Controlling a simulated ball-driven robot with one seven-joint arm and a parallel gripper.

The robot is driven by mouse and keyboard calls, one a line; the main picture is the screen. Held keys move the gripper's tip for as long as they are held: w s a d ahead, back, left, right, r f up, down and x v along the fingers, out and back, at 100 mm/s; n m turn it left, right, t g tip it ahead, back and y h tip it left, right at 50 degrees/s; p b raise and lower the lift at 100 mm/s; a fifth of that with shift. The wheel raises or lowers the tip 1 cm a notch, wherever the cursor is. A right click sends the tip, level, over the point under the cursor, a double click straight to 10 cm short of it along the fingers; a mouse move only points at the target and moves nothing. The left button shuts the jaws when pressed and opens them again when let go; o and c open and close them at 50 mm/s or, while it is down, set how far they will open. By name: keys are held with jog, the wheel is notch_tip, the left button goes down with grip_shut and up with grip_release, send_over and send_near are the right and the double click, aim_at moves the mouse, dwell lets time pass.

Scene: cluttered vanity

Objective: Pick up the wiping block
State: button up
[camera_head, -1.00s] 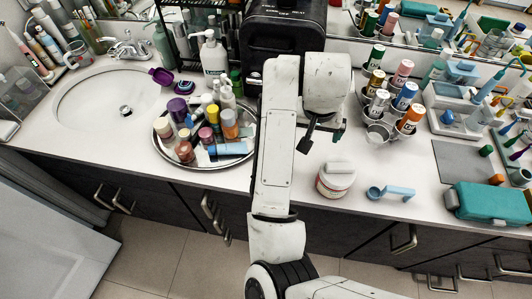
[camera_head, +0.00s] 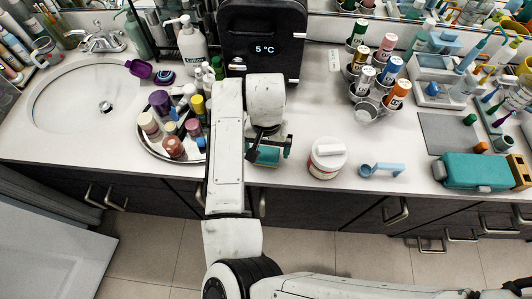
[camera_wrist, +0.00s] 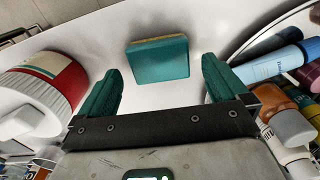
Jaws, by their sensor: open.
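The wiping block, a teal block with a thin yellowish edge, lies on the white counter. In the wrist view the block (camera_wrist: 158,61) is just beyond and between the fingertips, not touching either one. My gripper (camera_wrist: 160,78) is open and empty, with a green finger on each side. In the head view my gripper (camera_head: 270,148) hangs over the counter between the round tray and the white jar. Part of the block (camera_head: 266,161) shows below it there, the rest hidden by my arm.
The white jar with a red band (camera_head: 326,158) stands right of my gripper; it also shows at left in the wrist view (camera_wrist: 47,85). The round tray (camera_head: 160,154) of bottles is on the left. A blue scoop (camera_head: 382,169) lies farther right. A black box (camera_head: 262,45) stands behind.

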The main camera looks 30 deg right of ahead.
aim_at(266, 154)
jog(key=shift+s+f, duration=0.1)
jog(key=shift+f, duration=1.45)
jog(key=c, duration=0.9)
